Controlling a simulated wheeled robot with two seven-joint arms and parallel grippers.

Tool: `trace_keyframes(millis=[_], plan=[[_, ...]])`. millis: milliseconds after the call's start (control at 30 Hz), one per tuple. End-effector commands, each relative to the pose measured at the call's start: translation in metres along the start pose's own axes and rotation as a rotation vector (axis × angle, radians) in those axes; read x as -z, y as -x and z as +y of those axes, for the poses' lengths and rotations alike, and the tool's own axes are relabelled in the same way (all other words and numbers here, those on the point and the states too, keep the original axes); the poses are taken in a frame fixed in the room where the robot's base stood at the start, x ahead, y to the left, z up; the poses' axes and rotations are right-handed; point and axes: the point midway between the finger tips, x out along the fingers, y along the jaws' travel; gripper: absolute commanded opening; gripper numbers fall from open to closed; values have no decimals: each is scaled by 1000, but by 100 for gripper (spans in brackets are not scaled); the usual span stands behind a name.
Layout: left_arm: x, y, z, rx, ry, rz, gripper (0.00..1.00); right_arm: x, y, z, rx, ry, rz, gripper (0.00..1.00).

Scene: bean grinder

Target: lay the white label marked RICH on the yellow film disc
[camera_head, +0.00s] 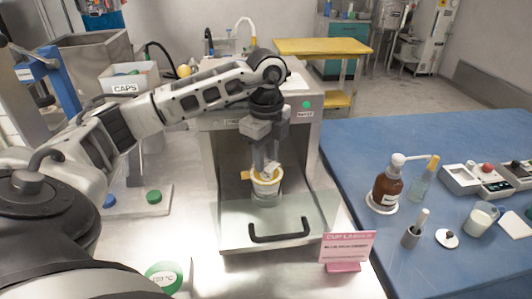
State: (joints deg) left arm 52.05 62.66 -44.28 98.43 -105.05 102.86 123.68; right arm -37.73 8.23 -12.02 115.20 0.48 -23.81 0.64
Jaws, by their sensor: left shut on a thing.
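My left gripper (268,166) points straight down over a clear cup (266,197). The yellow film disc (257,184) lies across the top of the cup, with a small tab sticking out on the left. The gripper is shut on a small pale thing right at the disc, which seems to be the white label; its RICH marking cannot be read. The fingers hide part of the disc, and I cannot tell whether the label touches it. My right gripper is not in view.
A pink sign (347,247) stands at front right. The blue table (420,143) holds a brown pump bottle (387,188) and other items.

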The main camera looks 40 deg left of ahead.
Motion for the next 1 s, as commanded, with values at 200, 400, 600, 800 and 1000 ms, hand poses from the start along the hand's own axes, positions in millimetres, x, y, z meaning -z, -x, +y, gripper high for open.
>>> trace_keyframes(millis=[200,400,600,800,1000], plan=[[0,0,0,0,0,0,14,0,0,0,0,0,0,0],[0,-2,0,0,0,0,14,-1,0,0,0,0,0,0],[0,-6,0,0,0,0,14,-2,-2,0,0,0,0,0],[0,-7,0,0,0,0,14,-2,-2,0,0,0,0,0],[0,-7,0,0,0,0,14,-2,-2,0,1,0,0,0]])
